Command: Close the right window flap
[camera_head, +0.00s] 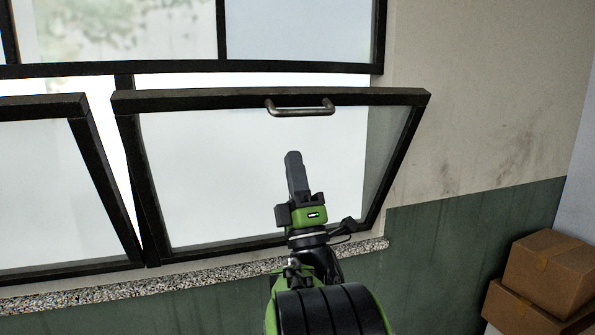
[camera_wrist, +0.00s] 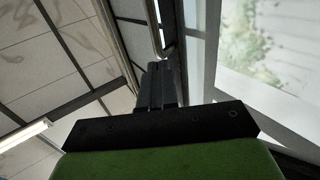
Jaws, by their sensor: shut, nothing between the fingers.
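The right window flap (camera_head: 270,98) is a dark-framed pane, tilted open with its top edge leaning into the room. A curved metal handle (camera_head: 300,112) sits on its top bar. My gripper (camera_head: 293,158) points upward in front of the pane, below the handle and apart from it in the picture. Its fingers are shut and empty. In the wrist view my gripper (camera_wrist: 160,70) points up toward the ceiling, its fingers together.
A left window flap (camera_head: 45,102) is also tilted open beside it. A speckled stone sill (camera_head: 200,272) runs below. Cardboard boxes (camera_head: 550,270) are stacked at the lower right. The wall (camera_head: 480,100) right of the window is bare. A ceiling lamp (camera_wrist: 25,135) shows in the wrist view.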

